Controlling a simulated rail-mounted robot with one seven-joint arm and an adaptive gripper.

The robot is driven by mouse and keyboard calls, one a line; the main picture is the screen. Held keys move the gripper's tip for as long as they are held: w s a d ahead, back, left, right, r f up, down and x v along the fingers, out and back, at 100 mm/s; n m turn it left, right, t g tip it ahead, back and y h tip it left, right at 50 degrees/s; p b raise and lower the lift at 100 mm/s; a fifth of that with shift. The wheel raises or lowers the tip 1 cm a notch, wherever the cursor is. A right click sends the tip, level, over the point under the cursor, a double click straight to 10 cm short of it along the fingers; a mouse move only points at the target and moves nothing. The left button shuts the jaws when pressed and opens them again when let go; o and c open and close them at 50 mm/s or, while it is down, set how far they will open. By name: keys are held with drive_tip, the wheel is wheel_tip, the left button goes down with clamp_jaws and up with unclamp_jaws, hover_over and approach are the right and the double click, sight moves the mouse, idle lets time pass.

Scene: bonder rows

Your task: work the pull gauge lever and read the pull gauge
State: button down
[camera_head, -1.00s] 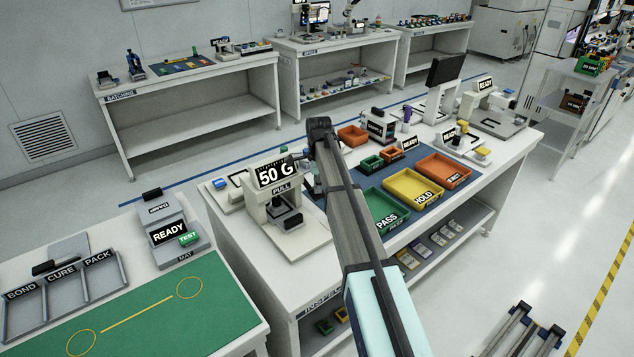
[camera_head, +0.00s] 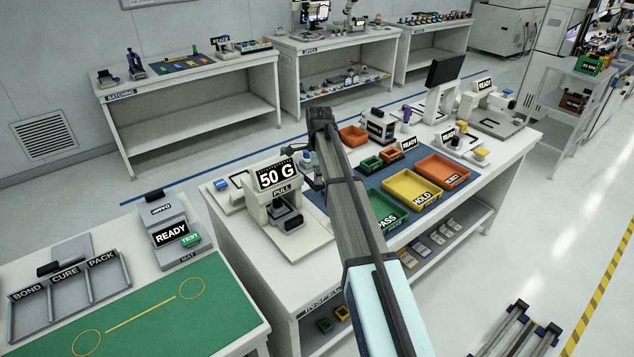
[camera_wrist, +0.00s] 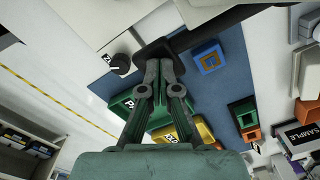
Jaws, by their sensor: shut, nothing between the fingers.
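The pull gauge (camera_head: 256,206) is a white stand on the near end of the white inspection bench. Its display (camera_head: 278,176) reads "50 G", and a black block sits low on its front below the PULL label. My gripper (camera_head: 314,172) is just right of the display, partly hidden behind my arm. In the wrist view my gripper (camera_wrist: 160,66) is shut and empty. Its fingertips overlap a dark bar (camera_wrist: 215,28) in the picture. I cannot tell whether they touch it or whether it is the lever.
A green PASS tray (camera_head: 371,204), a yellow HOLD tray (camera_head: 396,181) and an orange tray (camera_head: 440,163) stand right of my arm. Small boxes and instruments stand behind them. A table with a READY box (camera_head: 172,234) and green mat (camera_head: 215,300) is at left.

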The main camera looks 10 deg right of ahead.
drive_tip(key=shift+r, duration=0.1)
drive_tip(key=shift+r+p, duration=1.4)
drive_tip(key=shift+r, duration=1.05)
wheel_tip(320, 180, up, 12)
drive_tip(key=shift+s, duration=0.15)
